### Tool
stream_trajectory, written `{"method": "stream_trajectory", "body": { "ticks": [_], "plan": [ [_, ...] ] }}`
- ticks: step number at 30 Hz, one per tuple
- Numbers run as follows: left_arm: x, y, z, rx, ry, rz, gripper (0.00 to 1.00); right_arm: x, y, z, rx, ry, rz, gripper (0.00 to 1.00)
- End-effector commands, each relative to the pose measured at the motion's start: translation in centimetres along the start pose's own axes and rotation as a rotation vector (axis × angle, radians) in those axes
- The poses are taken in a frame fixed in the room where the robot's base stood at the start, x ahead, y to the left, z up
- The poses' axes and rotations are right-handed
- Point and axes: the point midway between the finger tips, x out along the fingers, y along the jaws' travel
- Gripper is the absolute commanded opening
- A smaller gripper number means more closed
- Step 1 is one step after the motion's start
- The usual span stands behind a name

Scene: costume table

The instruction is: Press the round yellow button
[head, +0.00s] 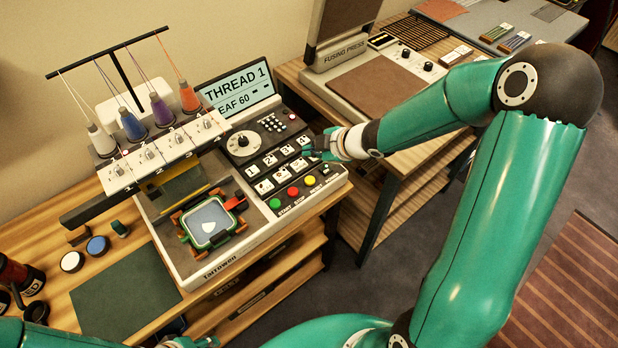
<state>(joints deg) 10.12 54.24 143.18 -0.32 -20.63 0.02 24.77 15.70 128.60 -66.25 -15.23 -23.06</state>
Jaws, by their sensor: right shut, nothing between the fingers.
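The round yellow button (309,180) is on the front panel of the embroidery machine (215,268). It sits to the right of a red button (293,191) and a green button (275,203). My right gripper (311,153) is shut and empty. It is over the right side of the panel, by the numbered keys, above the yellow button in the picture and apart from it. The yellow button is in plain sight. Part of my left gripper (190,343) seems to show at the bottom edge, mostly cut off, away from the buttons.
A display (236,90) reading "THREAD 1" stands behind the panel. Thread spools (161,110) stand at the machine's left. A hooped frame (209,222) lies left of the buttons. A fusing press (375,85) is on the table behind my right forearm.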

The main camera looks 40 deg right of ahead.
Motion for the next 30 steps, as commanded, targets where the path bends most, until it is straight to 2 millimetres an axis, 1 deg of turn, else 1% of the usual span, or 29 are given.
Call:
{"method": "stream_trajectory", "body": {
  "ticks": [5,8,18,21,25,30],
  "plan": [
    [1.0,-0.4,0.0,0.0,0.0,0.0,0.4,0.8,-0.6,0.5,-0.001,0.001,-0.002,0.0],
    [2.0,-0.7,0.0,0.0,0.0,0.0,0.4,1.6,-1.1,1.0,-0.001,0.001,-0.002,0.0],
    [6.4,-2.3,-0.1,0.0,0.0,0.0,0.4,4.7,-3.4,3.3,-0.001,0.001,-0.001,0.0],
    [7.3,-2.6,-0.1,0.0,0.0,0.0,0.4,5.5,-4.0,3.8,0.0,0.001,-0.002,0.0],
    [8.1,-2.9,-0.1,0.0,0.0,0.0,0.4,6.1,-4.4,4.2,0.0,0.002,-0.002,0.0],
    [8.3,-3.0,-0.1,0.0,0.0,0.0,0.4,6.2,-4.5,4.3,0.0,0.002,-0.002,0.0]
  ]
}}
